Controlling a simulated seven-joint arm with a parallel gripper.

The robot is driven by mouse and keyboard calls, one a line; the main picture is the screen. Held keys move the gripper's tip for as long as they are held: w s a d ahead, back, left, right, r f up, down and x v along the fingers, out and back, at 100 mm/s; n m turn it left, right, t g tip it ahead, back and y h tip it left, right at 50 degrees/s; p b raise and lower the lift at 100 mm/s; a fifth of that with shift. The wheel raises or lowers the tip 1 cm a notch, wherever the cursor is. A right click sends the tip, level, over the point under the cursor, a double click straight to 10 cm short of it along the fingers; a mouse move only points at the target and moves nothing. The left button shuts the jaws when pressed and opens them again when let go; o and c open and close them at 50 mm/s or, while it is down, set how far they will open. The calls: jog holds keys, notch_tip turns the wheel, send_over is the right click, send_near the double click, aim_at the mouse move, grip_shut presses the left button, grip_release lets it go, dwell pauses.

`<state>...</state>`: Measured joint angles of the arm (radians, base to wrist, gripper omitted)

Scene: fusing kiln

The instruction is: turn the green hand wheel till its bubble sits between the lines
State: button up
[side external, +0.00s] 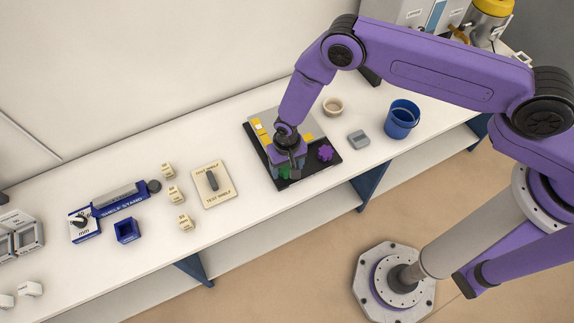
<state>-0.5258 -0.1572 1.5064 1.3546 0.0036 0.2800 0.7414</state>
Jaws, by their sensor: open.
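The green hand wheel (284,173) sits at the front left part of a dark base plate (308,177). It is partly hidden by my gripper (293,167), which is low over the plate at the wheel. My gripper is open; I cannot tell whether its fingers touch the wheel. A purple wheel (325,152) sits at the right of the same plate. A grey plate with yellow pieces (262,131) lies at the back. The bubble and its lines cannot be made out in this view.
A grey block (358,139), a blue bucket (402,120) and a beige bowl (333,106) stand to the right. A test shelf board (214,187) and small labelled blocks (176,193) lie to the left.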

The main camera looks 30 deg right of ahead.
jog(key=shift+f, duration=0.15)
jog(key=c, duration=1.1)
jog(key=shift+o, duration=0.2)
jog(key=shift+m, duration=0.3)
jog(key=m, duration=0.5)
jog(key=shift+m, duration=0.3)
jog(key=m, duration=0.6)
jog(key=shift+m, duration=0.4)
jog(key=shift+a, duration=0.1)
